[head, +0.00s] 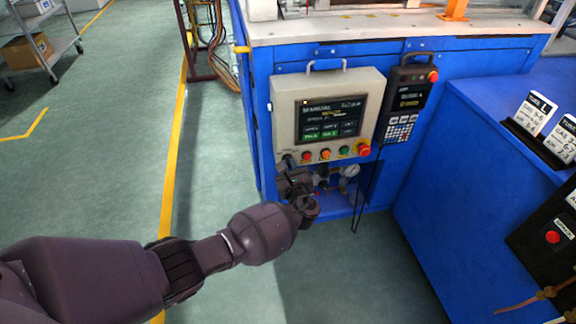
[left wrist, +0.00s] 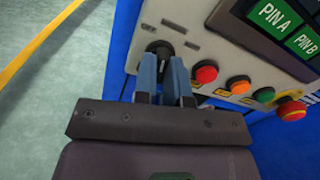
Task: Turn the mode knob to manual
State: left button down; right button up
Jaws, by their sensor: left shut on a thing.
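The mode knob (left wrist: 160,47) is black and sits at the lower left of the control panel, left of the coloured buttons. My left gripper (left wrist: 164,68) is shut on it, with the two blue-grey fingers on either side of its lower part. In the head view my left gripper (head: 290,170) reaches up to the panel's lower left corner, and the arm and wrist hide much of that spot. I cannot read which mode the knob points to. My right gripper is not in view.
The beige control panel (head: 283,105) carries a screen (head: 330,118), red, orange and green buttons, and a red emergency stop (head: 363,150). A handheld pendant (head: 405,95) hangs to its right. A pressure gauge (head: 352,171) sits below. A blue cabinet (head: 440,175) stands at right.

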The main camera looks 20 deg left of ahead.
pick_arm(q)
jog(key=shift+m+p, duration=0.35)
jog(key=shift+m, duration=0.65)
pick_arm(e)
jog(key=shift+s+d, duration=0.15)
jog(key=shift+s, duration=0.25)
pick_arm(q)
jog(key=shift+f+m, duration=0.1)
jog(key=shift+m, duration=0.2)
jog(key=c, duration=1.2)
grip_release()
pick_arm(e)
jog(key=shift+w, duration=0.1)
